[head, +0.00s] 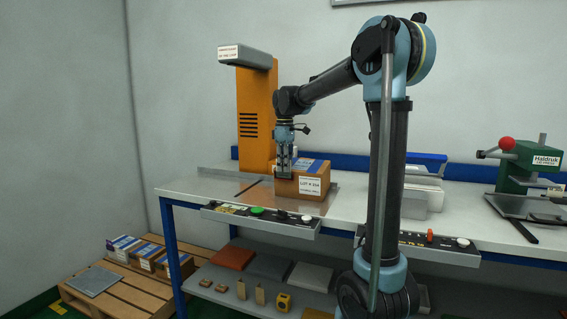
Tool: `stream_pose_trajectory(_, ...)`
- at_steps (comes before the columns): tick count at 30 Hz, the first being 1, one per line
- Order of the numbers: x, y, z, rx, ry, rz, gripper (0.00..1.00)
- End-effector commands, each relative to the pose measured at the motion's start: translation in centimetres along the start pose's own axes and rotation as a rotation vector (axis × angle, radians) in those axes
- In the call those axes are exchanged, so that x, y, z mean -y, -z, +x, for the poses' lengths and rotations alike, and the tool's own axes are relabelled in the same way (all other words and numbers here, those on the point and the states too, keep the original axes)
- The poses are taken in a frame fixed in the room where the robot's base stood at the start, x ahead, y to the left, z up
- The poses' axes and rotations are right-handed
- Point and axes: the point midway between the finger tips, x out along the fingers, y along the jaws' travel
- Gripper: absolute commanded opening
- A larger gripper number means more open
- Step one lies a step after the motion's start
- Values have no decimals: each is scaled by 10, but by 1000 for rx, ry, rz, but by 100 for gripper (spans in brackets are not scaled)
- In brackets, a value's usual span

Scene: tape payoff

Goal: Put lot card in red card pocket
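My gripper (284,173) points down at the left end of a brown carton (289,187) on the workbench. The carton has a blue and white top and a white label (310,186) reading roughly "LOT R 214" on its front. The fingers are small and dark here, and I cannot tell whether they are open or hold anything. I cannot make out a separate lot card or a red card pocket in this view.
An orange column (257,118) with a grey overhead head stands behind the carton. A green press (527,167) with a red knob is at the right. Control panels (262,219) line the bench front. A pallet (130,290) with boxes lies on the floor at left.

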Motion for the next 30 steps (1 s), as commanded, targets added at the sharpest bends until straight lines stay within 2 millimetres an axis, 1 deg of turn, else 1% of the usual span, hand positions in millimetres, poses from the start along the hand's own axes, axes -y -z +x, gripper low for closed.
stream_pose_trajectory(1,0,-1,6,2,1,1,25)
stream_pose_trajectory(17,0,4,6,-3,-2,-4,25)
stream_pose_trajectory(27,18,-3,-9,-9,-19,-3,25)
stream_pose_trajectory(30,20,-4,-12,-10,-20,-3,25)
